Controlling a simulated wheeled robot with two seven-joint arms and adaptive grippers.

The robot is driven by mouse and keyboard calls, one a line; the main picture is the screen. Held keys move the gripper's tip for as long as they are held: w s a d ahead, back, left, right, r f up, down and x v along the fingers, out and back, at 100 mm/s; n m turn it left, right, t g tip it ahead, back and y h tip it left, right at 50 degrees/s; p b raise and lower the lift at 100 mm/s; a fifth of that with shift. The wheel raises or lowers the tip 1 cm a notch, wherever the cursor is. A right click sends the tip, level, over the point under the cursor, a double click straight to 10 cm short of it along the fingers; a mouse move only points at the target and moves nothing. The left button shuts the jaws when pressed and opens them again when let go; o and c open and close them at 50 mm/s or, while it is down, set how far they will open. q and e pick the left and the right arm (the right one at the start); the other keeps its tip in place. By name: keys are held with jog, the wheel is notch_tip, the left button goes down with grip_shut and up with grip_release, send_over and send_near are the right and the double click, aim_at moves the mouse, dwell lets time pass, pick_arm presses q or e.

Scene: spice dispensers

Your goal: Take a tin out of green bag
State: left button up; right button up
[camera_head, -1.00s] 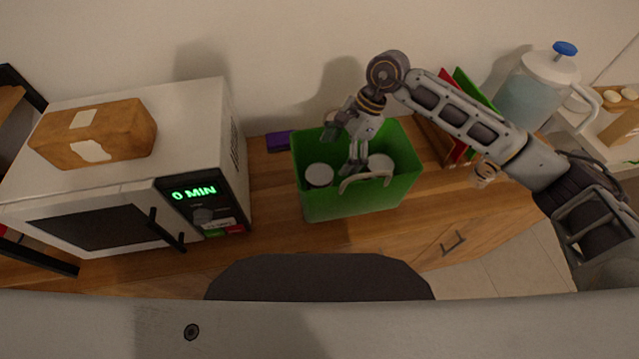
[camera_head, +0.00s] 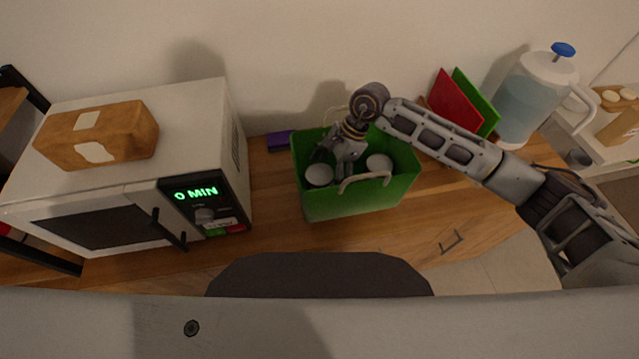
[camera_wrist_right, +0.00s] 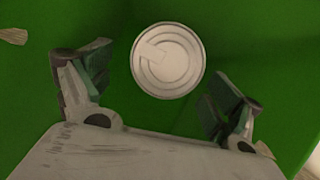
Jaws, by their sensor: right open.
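The green bag (camera_head: 360,200) stands upright on the wooden counter, open at the top, with a pale handle at its front. Two tins with pale round lids are inside, a left tin (camera_head: 319,175) and a right tin (camera_head: 379,163). My right gripper (camera_head: 342,172) reaches down into the bag between the tins; its fingertips are partly hidden. In the right wrist view the gripper (camera_wrist_right: 155,95) is open, with a tin's lid (camera_wrist_right: 168,61) between and just beyond the fingers, not gripped. I cannot tell which tin this is. My left gripper is out of view.
A white microwave (camera_head: 100,215) with a brown package (camera_head: 97,135) on top stands left of the bag. Red and green boards (camera_head: 456,101) and a water pitcher (camera_head: 540,95) stand to the right.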

jog(key=shift+s+a+f, duration=0.1)
jog(key=shift+a+f, duration=0.15)
jog(key=shift+f, duration=0.15)
jog(key=p+x, duration=0.1)
jog(key=x, duration=0.2)
jog(key=shift+a+f, duration=0.2)
jog(key=shift+a, duration=0.05)
jog(key=shift+a+f, duration=0.1)
jog(key=shift+f, duration=0.25)
jog(key=c, duration=1.4)
